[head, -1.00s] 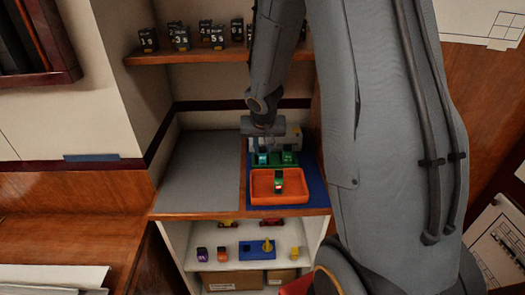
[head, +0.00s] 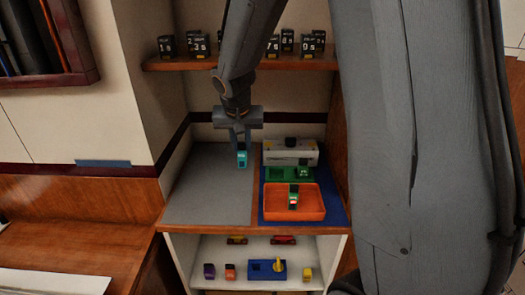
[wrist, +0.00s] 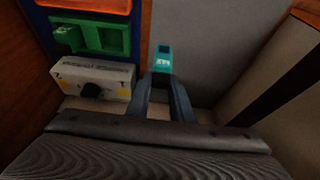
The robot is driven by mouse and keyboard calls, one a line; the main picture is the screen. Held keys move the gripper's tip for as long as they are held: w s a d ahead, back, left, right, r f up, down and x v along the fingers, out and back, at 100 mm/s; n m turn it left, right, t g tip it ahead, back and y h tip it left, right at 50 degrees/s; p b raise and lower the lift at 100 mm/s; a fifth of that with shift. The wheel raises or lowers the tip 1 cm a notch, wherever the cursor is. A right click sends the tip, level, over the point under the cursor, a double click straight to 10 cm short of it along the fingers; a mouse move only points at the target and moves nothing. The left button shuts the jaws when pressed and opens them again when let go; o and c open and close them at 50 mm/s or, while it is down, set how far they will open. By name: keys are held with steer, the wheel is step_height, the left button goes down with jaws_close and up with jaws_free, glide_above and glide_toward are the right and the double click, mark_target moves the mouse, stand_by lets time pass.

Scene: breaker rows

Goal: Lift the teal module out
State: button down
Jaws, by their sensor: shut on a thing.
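The teal module (head: 242,158) is a small block held between the fingertips of my gripper (head: 240,146). It hangs over the grey mat (head: 205,195), to the left of the green holder (head: 275,173). The wrist view also shows the teal module (wrist: 163,58) at the tips of my two fingers (wrist: 163,78). The green holder (wrist: 90,38) shows an open slot there. A green module remains at the holder's right end in the head view (head: 303,172).
A grey box with a black knob (head: 290,150) stands behind the holder. A shelf (head: 190,63) with black numbered blocks is above. The grey mat is otherwise clear.

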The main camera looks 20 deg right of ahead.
steer(key=w+a+b, duration=0.2)
steer(key=w+a, duration=0.1)
steer(key=a, duration=0.5)
steer(key=shift+s+a+r+p, duration=0.15)
steer(key=shift+r+p, duration=0.6)
steer(key=shift+r, duration=0.55)
steer(key=shift+a+r+p, duration=0.15)
steer(key=shift+r+p, duration=0.55)
steer(key=shift+r, duration=0.55)
